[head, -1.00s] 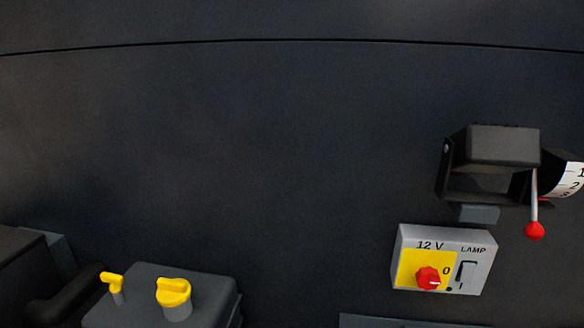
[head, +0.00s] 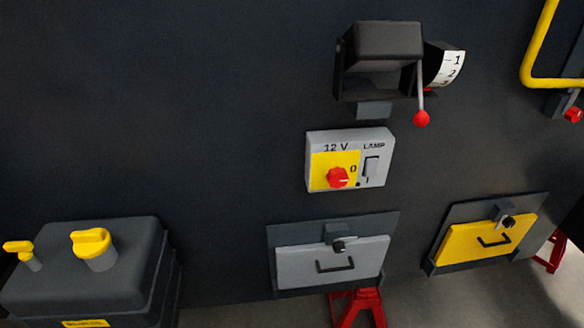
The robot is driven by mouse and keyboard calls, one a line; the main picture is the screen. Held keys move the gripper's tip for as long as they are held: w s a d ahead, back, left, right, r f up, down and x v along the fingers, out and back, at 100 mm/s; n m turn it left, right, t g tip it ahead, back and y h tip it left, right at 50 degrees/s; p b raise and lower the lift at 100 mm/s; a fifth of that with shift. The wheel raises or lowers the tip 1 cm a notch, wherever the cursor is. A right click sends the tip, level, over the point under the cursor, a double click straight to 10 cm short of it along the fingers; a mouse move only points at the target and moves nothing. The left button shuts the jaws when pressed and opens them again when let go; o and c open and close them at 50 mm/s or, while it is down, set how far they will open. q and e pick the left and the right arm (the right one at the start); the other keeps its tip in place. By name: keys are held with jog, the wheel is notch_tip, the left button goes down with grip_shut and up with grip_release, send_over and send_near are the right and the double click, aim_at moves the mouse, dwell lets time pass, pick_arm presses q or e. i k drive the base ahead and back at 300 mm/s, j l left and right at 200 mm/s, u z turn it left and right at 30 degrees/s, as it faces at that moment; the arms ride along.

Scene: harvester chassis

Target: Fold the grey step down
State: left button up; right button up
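The grey step (head: 300,263) shows at the lower middle of the head view. It is a light grey panel with a black handle (head: 335,266), lying up against a dark backing plate (head: 285,234) on the chassis wall. A small dark knob or catch (head: 339,245) sits over its top edge, under a dark bracket. Neither of my grippers shows in the view.
A yellow panel (head: 468,246) with a black handle is to the right. A 12 V lamp box (head: 320,148) with a red knob and a lever unit (head: 385,42) are above. A dark tank (head: 85,270) with yellow caps stands left. A red stand (head: 357,308) is below.

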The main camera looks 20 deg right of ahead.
aim_at(315, 264)
jog(key=z, duration=1)
